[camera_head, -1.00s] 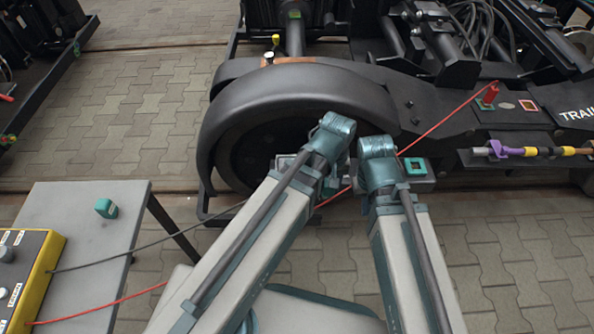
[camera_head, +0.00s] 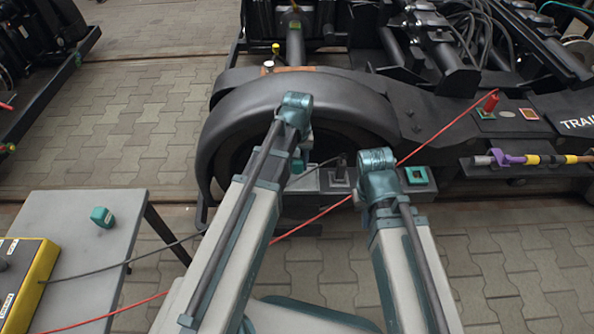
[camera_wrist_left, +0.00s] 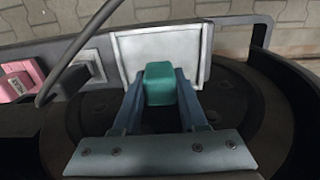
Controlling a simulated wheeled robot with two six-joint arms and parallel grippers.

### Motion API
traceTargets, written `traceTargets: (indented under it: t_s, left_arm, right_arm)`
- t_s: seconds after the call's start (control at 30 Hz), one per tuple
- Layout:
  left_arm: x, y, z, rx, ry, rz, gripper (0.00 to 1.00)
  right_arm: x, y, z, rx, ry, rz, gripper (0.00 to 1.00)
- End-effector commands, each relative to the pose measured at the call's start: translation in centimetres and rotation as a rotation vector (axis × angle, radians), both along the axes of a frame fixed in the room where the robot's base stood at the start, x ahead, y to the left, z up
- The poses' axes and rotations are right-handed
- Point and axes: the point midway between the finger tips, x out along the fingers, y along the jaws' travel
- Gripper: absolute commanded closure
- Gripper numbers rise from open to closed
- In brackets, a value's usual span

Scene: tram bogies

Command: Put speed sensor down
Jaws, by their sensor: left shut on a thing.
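My left gripper (camera_wrist_left: 160,95) is shut on the speed sensor, a small teal block (camera_wrist_left: 160,82). In the left wrist view the block is between the two fingers, in front of a pale square plate with a raised rim (camera_wrist_left: 195,45). I cannot tell whether it touches the plate. Another teal block (camera_head: 103,217) lies on the grey table.
A black plug (camera_head: 340,167) with a black cable stands on a grey square between my arms. A teal-framed square (camera_head: 417,176) is right of it. A red cable crosses behind my arms to a red plug (camera_head: 491,101). A yellow box (camera_head: 30,282) sits on the grey table (camera_head: 75,205).

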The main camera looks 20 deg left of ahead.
Motion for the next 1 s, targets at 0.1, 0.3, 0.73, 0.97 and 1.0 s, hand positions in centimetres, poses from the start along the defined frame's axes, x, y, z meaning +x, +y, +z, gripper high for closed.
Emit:
traceTargets:
  t_s: [0.1, 0.3, 0.73, 0.97, 1.0]
  left_arm:
    - [0.2, 0.3, 0.0, 0.000, 0.000, 0.000, 1.00]
    - [0.2, 0.3, -0.7, 0.000, 0.000, -0.001, 1.00]
    - [0.2, 0.2, -3.6, 0.000, 0.000, -0.001, 1.00]
    - [0.2, 0.2, -3.9, 0.000, 0.000, 0.000, 1.00]
    - [0.2, 0.2, -4.0, 0.000, 0.000, 0.000, 1.00]
  right_arm:
    - [0.0, 0.0, 0.0, 0.000, 0.000, 0.000, 1.00]
    - [0.0, 0.0, -0.7, 0.000, 0.000, 0.000, 1.00]
    - [0.0, 0.1, -3.6, 0.003, -0.001, 0.006, 1.00]
    - [0.0, 0.1, -3.9, 0.003, 0.000, 0.007, 1.00]
    - [0.0, 0.1, -4.0, 0.003, 0.000, 0.007, 1.00]
